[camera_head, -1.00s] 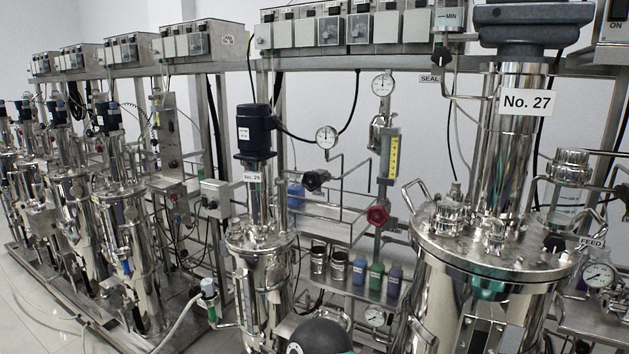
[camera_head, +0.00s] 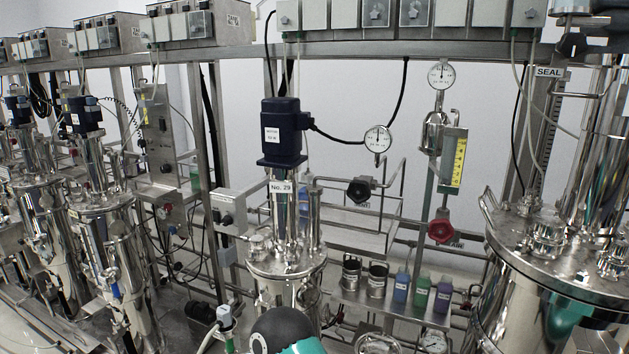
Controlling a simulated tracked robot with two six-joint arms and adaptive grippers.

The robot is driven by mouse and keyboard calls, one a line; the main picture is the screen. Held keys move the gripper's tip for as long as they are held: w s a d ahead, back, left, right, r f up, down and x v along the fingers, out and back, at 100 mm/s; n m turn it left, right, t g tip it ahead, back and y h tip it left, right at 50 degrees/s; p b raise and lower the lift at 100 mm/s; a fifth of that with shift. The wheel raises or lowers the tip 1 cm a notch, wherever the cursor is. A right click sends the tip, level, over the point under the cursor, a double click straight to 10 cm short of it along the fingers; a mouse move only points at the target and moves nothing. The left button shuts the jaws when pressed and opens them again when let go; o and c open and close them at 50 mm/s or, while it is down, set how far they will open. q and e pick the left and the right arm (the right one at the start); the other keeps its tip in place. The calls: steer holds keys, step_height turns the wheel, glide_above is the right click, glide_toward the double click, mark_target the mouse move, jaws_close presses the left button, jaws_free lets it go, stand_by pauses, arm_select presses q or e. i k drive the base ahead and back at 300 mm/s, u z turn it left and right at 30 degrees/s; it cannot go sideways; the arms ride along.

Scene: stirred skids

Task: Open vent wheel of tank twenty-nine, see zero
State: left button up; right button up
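Tank No. 29 (camera_head: 290,264) is a steel vessel with a dark blue motor (camera_head: 283,132) on top and a label reading "No. 29" (camera_head: 281,186). A red handwheel (camera_head: 440,231) is farther right and lower, with a label partly hidden. A round gauge (camera_head: 378,139) stands above the black wheel, and another gauge (camera_head: 441,75) is higher to the right; their needles cannot be read clearly. Neither of my grippers is in view.
A large steel tank (camera_head: 555,245) stands close at the right. Steel cups (camera_head: 351,275) and several coloured bottles (camera_head: 420,291) sit on a low shelf. A hose connector (camera_head: 224,316) is at lower left. More tanks (camera_head: 98,220) line the left.

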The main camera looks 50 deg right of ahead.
mark_target(363, 186)
steer(key=u, duration=0.1)
steer(key=i, duration=1.8)
steer(key=z, duration=2.1)
steer(key=k, duration=0.9)
steer(key=z, duration=0.15)
steer(key=i, duration=0.95)
steer(key=u, duration=0.05)
